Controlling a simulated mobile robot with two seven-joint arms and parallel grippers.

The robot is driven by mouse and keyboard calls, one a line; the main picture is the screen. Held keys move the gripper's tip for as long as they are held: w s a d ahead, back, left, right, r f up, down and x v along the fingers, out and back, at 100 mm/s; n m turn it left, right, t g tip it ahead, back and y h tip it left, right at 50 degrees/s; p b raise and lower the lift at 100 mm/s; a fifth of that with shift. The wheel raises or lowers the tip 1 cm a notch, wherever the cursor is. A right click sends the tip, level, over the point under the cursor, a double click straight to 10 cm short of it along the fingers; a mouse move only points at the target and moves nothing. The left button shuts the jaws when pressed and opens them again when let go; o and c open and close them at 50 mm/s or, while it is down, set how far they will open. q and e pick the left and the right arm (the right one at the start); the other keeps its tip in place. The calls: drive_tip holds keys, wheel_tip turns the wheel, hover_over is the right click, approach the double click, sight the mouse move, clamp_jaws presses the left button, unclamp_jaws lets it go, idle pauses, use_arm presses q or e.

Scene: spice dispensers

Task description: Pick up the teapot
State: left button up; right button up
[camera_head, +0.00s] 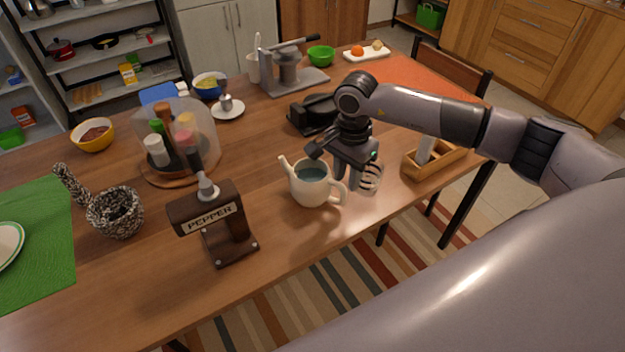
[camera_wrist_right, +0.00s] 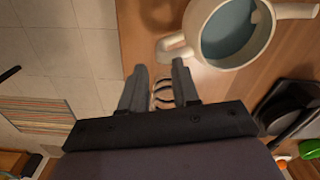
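The white teapot (camera_head: 309,190) stands upright on the wooden table near its front edge, with a blue-grey surface inside. Its spout points up and left, and its handle is on the right. My right gripper (camera_head: 356,180) is beside the handle. In the right wrist view, my right gripper (camera_wrist_right: 159,68) is open, its fingers apart. The handle of the teapot (camera_wrist_right: 223,62) lies just beyond the fingertips, closest to the right finger; I cannot tell if they touch. A pale striped thing shows between the fingers, partly hidden. My left gripper is not in view.
A pepper dispenser (camera_head: 217,225) stands left of the teapot. A black device (camera_head: 312,113) is behind it, and a wooden box (camera_head: 436,161) is to the right. A stone mortar (camera_head: 115,213) and domed spice stand (camera_head: 181,140) are farther left.

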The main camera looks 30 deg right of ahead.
sight(344, 186)
drive_tip(key=f, duration=0.4)
drive_tip(key=f+p, duration=0.1)
drive_tip(key=shift+a+f, duration=0.25)
drive_tip(key=shift+f, duration=0.15)
clamp_jaws()
drive_tip(key=shift+w+r, duration=0.1)
drive_tip(key=shift+r, duration=0.05)
idle(0.9)
